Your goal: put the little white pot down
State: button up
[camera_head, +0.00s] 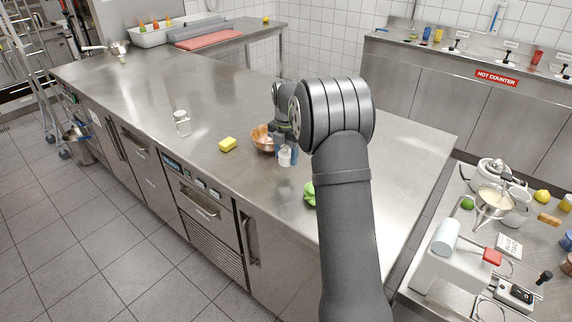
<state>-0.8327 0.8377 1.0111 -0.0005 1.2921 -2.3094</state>
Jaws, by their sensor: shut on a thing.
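My gripper (287,150) is over the steel counter (215,95), pointing down, partly hidden behind my own arm. It is shut on a small white pot (285,158), which shows between the bluish fingertips. The pot looks upright and is at or just above the counter top; I cannot tell whether it touches. It is just in front of a copper-coloured bowl (262,139), which the gripper partly covers.
A green item (309,194) near the front edge is partly behind my arm. The counter's left middle is clear. A red board (208,40) lies at the back.

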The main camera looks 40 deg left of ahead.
aim_at(286, 164)
jog(key=shift+f, duration=2.05)
jog(key=o, duration=1.1)
jog(key=shift+f, duration=0.15)
jog(key=shift+c, duration=0.2)
notch_tip(286, 164, up, 12)
jog(key=shift+r, duration=0.2)
jog(key=shift+f, duration=0.1)
notch_tip(286, 164, down, 12)
jog(key=shift+r, duration=1.85)
